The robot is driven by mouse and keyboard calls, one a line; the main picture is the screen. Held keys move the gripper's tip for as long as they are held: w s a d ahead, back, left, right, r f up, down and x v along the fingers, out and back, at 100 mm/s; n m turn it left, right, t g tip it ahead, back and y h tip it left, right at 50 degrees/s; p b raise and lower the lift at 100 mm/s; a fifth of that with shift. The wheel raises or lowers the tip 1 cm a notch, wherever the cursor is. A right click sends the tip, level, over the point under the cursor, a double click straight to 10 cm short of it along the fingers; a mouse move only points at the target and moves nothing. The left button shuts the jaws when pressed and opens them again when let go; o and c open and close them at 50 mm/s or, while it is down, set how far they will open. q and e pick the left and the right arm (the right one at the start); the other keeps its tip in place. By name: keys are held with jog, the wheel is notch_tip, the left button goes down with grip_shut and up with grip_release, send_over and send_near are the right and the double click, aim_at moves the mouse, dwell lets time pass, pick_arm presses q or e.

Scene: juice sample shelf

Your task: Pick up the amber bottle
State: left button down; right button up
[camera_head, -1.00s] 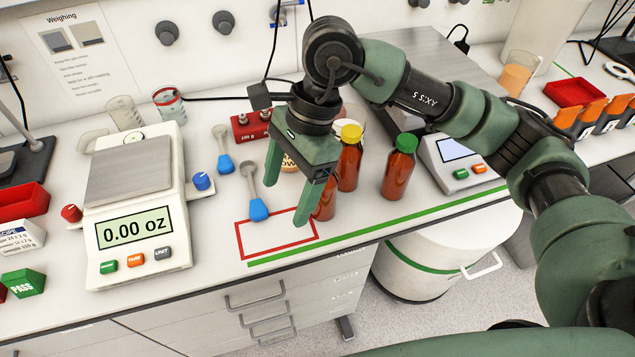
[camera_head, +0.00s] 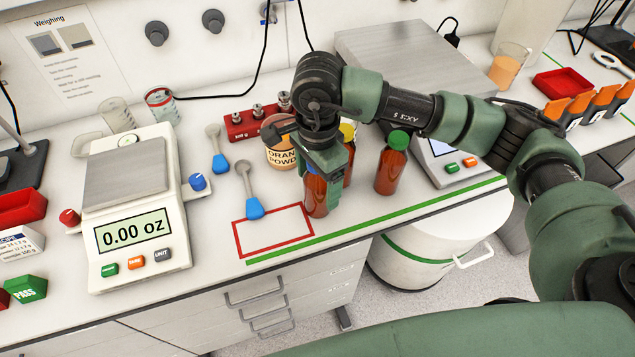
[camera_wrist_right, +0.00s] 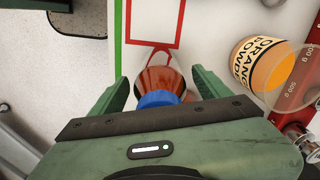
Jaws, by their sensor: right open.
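An amber bottle with a blue cap (camera_head: 316,195) stands upright at the right end of the red outlined rectangle (camera_head: 240,240) on the bench. My right gripper (camera_head: 322,178) is at this bottle. In the right wrist view the blue-capped bottle (camera_wrist_right: 160,82) lies between the two spread fingers of the gripper (camera_wrist_right: 160,88), with gaps beside it. Another amber bottle with a yellow cap (camera_head: 348,132) stands behind, partly hidden by my gripper. A third amber bottle with a green cap (camera_head: 391,172) stands to the right, clear of the gripper. My left gripper is out of view.
An orange powder tub (camera_head: 281,155) and a red weight block (camera_head: 240,126) stand behind the gripper. A blue-handled scoop (camera_head: 252,205) lies left of it. A scale (camera_head: 135,215) reading 0.00 oz is farther left. The bench's front edge is close, with a white bin (camera_head: 425,262) below.

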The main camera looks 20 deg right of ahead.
jog(key=c, duration=1.5)
grip_shut()
jog(key=shift+w+r, duration=0.1)
